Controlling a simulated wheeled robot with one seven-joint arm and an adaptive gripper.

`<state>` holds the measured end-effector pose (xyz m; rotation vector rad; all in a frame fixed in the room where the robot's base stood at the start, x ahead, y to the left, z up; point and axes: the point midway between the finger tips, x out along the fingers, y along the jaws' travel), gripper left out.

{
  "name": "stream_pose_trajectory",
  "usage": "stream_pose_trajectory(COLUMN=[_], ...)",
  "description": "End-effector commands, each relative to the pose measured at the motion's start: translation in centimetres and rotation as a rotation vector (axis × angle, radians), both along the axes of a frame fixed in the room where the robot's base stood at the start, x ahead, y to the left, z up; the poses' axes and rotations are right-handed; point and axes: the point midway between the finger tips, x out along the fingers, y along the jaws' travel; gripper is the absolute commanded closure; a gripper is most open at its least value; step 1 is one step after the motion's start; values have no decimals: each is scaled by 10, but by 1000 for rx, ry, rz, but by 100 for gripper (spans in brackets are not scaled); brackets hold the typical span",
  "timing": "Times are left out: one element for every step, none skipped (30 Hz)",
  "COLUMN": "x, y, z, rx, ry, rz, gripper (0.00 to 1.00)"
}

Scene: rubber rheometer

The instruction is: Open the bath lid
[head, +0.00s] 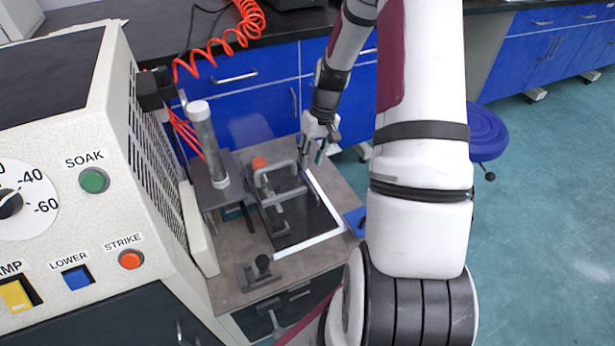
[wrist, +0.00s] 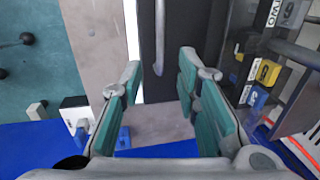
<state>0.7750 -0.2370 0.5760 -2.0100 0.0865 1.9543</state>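The bath lid looks to be the dark flat panel (head: 305,222) with a white edge strip, lying flat on the grey bench in the head view. The dark panel also fills the top middle of the wrist view (wrist: 200,25). A grey bar handle (wrist: 159,35) runs along it there, in line with the gap between my fingers. My gripper (head: 318,155) is at the far right corner of the panel in the head view. In the wrist view my gripper (wrist: 162,78) has its teal-padded fingers apart with nothing visibly held. I cannot tell whether a finger touches the handle.
A large cream control cabinet (head: 95,190) with a dial and buttons stands at the left. A small black clamp-like part (head: 262,268) lies at the bench front. A blue stool (head: 485,133) stands on the open floor at right.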

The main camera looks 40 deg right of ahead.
Motion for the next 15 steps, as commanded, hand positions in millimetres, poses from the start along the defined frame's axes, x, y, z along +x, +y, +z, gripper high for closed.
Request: stream_pose_trajectory(x=[0,0,1,1,1,2,2,2,3,3,3,3,3,3,3], y=[3,3,5,6,6,7,8,9,9,10,10,11,11,11,11], z=[-13,-18,-25,-30,-34,-39,-42,-45,-49,-51,-53,-55,-56,-56,-57], rx=[2,2,1,2,2,1,0,0,0,1,0,0,0,0,0], ry=[2,2,1,2,2,0,1,1,1,1,1,1,0,0,0], rz=[2,2,1,2,2,1,0,0,0,0,0,0,0,0,0], gripper=[70,70,70,70,70,70,70,70,70,70,70,70,70,70,70])
